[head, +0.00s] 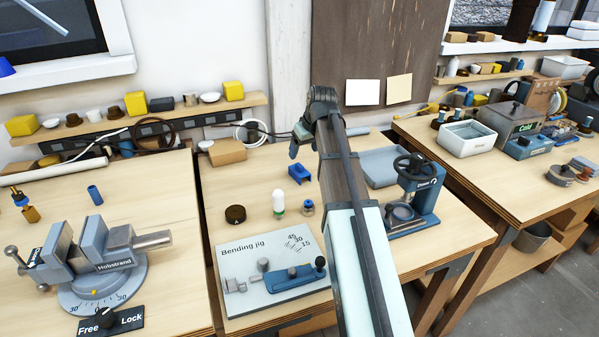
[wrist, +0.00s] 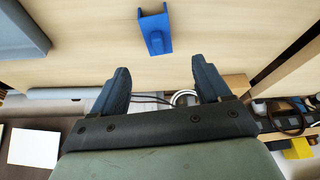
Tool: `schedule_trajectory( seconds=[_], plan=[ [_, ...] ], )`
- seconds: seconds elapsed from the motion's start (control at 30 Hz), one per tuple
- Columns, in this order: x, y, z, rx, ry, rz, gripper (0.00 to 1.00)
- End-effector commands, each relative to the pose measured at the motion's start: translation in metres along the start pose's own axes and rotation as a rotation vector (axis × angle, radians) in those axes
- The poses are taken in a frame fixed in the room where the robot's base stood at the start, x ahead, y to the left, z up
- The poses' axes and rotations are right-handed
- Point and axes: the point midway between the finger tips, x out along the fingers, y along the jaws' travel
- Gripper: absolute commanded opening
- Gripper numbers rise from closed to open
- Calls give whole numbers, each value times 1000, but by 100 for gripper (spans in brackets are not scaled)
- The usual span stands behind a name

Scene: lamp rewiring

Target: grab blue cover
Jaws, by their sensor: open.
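The blue cover (head: 299,173), a small U-shaped channel piece, sits on the middle workbench, left of my arm. In the wrist view the blue cover (wrist: 154,32) lies just beyond my fingertips, roughly in line with the gap between them. My gripper (wrist: 160,72) is open and empty, with its two dark fingers apart and not touching the cover. In the head view my gripper is mostly hidden behind my own wrist, above the back of the bench.
Near the cover are a dark round knob (head: 235,214), a white-and-green bulb (head: 278,203) and a small brass-and-blue part (head: 308,208). The bending jig (head: 265,245) lies in front. A grey tray (head: 383,168) and a hand press (head: 415,195) stand to the right.

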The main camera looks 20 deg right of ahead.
Motion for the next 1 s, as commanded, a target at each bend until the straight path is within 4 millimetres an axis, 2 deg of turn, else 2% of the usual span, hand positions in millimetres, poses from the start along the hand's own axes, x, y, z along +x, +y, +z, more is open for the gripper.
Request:
schedule_trajectory(
  seconds=[0.3, 0.77, 1.0],
  plan=[
    [46, 0, 0, 0, -2, -1, 77],
    [69, 1, 0, 0, -2, -1, 77],
    [97, 3, 0, 0, -2, -1, 77]
  ],
)
